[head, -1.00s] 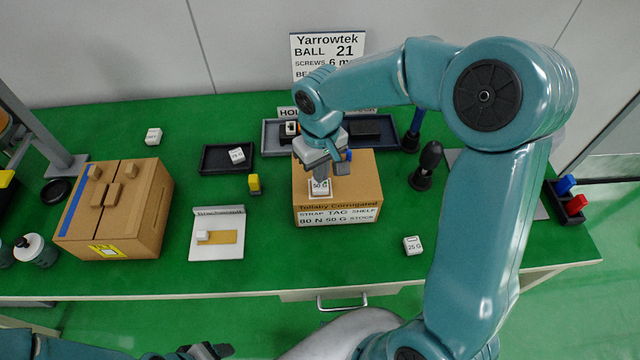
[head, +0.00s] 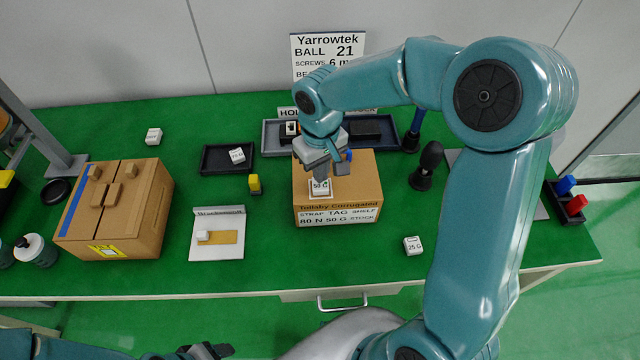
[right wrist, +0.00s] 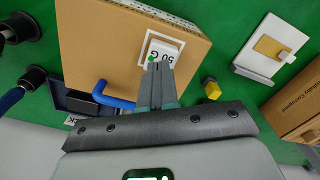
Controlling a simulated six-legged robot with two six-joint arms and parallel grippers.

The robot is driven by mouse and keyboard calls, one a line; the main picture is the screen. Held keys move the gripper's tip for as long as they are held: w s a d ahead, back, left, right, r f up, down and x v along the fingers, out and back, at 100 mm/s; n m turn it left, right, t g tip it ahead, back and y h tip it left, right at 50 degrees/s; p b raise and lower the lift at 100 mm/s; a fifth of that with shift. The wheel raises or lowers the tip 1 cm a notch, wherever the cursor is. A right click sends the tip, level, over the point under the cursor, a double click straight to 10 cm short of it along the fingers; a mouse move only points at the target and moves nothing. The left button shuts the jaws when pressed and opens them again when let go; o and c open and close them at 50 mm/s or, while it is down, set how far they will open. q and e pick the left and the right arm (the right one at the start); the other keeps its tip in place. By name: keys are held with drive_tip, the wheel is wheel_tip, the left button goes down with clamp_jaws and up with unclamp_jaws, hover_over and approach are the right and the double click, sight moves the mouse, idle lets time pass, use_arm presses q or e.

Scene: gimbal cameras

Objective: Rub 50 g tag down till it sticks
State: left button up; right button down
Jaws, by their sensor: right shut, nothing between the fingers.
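The white 50 G tag (head: 320,188) lies on the top of a cardboard box (head: 338,215), near its front edge. It also shows in the right wrist view (right wrist: 162,50), lying flat with its print partly covered by my fingers. My right gripper (head: 324,178) is shut and empty, pointing down at the tag. In the right wrist view its fingertips (right wrist: 160,66) are at the tag's edge; I cannot tell whether they press on it. My left gripper (head: 207,351) is low at the bottom edge, away from the bench, and its jaws are unclear.
A blue hooked part (right wrist: 114,98) is beside my fingers. Dark trays (head: 228,158) stand behind the box. Green bench is free in front.

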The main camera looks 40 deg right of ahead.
drive_tip(key=shift+f+b, duration=0.75)
drive_tip(key=shift+f, duration=0.1)
idle(0.3)
drive_tip(key=shift+r, duration=0.1)
idle(0.4)
wheel_tip(320, 180, up, 8)
drive_tip(key=p, duration=0.6)
idle(0.4)
drive_tip(key=shift+s, duration=0.15)
